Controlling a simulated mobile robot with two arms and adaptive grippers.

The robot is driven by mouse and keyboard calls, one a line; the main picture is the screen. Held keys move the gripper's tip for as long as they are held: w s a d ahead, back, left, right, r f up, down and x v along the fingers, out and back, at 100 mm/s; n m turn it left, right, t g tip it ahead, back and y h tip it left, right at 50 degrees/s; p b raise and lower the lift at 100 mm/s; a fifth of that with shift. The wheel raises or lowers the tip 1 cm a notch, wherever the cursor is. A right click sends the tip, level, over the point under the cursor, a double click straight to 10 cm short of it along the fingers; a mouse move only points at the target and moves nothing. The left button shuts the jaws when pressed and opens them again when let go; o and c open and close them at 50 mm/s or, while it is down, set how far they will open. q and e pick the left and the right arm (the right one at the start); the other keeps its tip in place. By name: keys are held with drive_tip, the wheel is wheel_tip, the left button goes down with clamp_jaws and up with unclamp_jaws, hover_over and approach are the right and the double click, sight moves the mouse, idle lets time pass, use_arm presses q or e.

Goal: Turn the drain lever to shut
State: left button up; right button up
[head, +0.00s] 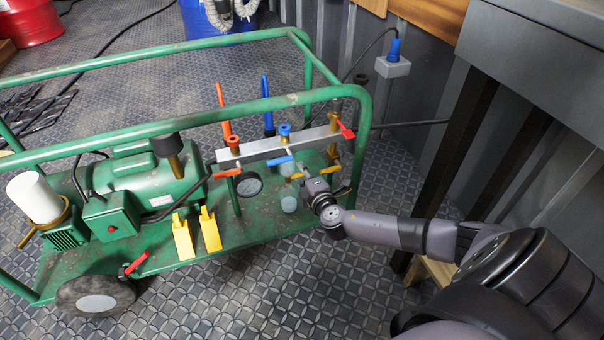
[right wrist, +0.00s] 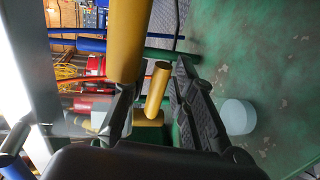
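My right gripper (head: 314,184) is low at the right end of the metal manifold bar (head: 270,146) on the green cart. In the right wrist view its two dark fingers (right wrist: 153,98) stand apart, with a short yellow rod (right wrist: 157,88) between them. Gaps show beside the rod, so the gripper does not look closed on it. A thicker yellow cylinder (right wrist: 127,40) is just above the left finger. Yellow lever pieces (head: 297,176) show beside the gripper in the head view. I cannot tell for sure which one is the drain lever. My left gripper is out of view.
The manifold carries orange (head: 228,173), blue (head: 280,160) and red (head: 346,130) levers. A round gauge (head: 249,185) and yellow wedges (head: 210,229) are to the left. A grey table (head: 550,50) stands at the right.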

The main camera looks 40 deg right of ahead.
drive_tip(key=shift+o, duration=0.6)
drive_tip(key=shift+s, duration=0.1)
drive_tip(key=v, duration=1.1)
drive_tip(key=shift+s+a, duration=0.2)
drive_tip(key=shift+s, duration=0.15)
drive_tip(key=shift+r, duration=0.1)
